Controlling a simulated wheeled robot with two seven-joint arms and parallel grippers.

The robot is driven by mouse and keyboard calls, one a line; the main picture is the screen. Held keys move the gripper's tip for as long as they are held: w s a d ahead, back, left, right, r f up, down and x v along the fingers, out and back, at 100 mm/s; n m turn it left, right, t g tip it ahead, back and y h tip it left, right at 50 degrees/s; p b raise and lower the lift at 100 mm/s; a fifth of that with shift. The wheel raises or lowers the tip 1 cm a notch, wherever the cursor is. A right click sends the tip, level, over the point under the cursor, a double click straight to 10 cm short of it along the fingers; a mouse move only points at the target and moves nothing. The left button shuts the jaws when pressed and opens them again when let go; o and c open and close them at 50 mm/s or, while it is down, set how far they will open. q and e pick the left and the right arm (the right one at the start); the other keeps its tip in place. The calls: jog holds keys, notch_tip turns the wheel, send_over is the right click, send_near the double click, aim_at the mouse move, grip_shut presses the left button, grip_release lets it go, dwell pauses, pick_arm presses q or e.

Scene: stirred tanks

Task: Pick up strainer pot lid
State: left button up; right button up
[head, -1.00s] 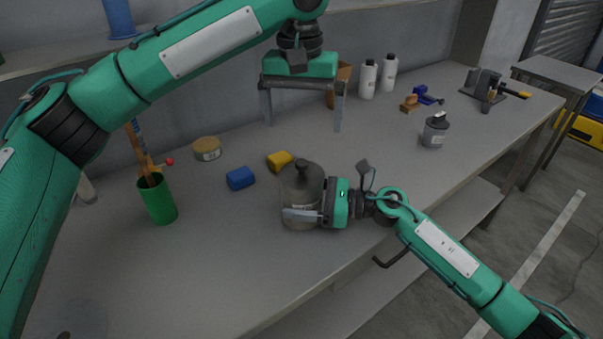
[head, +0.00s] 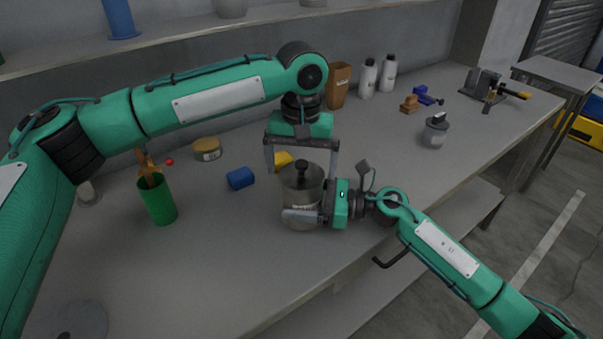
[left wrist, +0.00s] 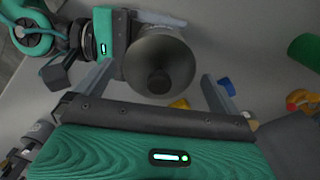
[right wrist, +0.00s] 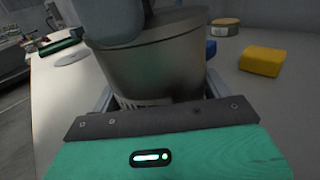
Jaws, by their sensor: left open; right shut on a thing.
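The strainer pot (head: 303,205) stands on the bench in the middle of the head view. Its grey lid (head: 290,178) with a dark knob (head: 302,170) sits on top. The lid also shows from above in the left wrist view (left wrist: 160,50). My right gripper (head: 305,216) is shut on the pot's body from the right side; the pot body fills the right wrist view (right wrist: 160,65). My left gripper (head: 302,175) is open, pointing down above the lid, its fingers on either side of the knob and apart from it.
A blue block (head: 240,178) and a yellow block (head: 284,160) lie behind the pot. A green cup (head: 157,202) with tools and a round tin (head: 207,149) stand left. A smaller grey canister (head: 435,132) and white bottles (head: 368,78) are at the right and back.

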pick_arm(q)
jog(key=shift+f, duration=0.25)
jog(key=c, duration=0.9)
jog(key=shift+r, duration=0.1)
notch_tip(320, 180, up, 10)
jog(key=shift+f, duration=0.1)
notch_tip(320, 180, up, 5)
send_over(301, 163)
pick_arm(e)
jog(key=o, duration=1)
jog(key=shift+o, duration=0.2)
